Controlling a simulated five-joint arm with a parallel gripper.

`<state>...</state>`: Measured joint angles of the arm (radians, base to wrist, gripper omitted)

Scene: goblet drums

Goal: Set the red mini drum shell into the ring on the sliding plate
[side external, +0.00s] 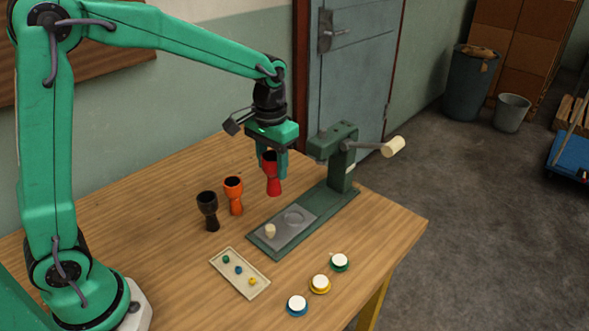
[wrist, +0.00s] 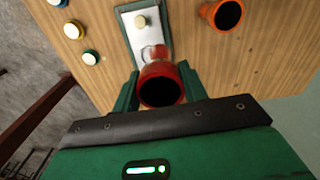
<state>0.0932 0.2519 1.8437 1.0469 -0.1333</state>
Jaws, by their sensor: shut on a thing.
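The red mini drum shell (side external: 273,184) is upright between the fingers of my gripper (side external: 272,166), which is shut on it. In the wrist view, its open dark-mouthed top (wrist: 160,72) sits between the two green fingers. In the side view its foot appears up and left of the ring (side external: 294,218); its exact height is hard to tell. The ring lies on the grey sliding plate (side external: 276,236), which has a cream knob (side external: 269,230) at its near end. In the wrist view the plate (wrist: 127,17) lies beyond the shell, which partly hides the ring area.
A green press (side external: 343,160) with a cream-handled lever (side external: 393,147) stands at the plate's far end. Orange (side external: 234,195) and black (side external: 207,210) drums stand to the left. A tray (side external: 240,273) of small knobs and several white-topped discs (side external: 320,284) lie in front.

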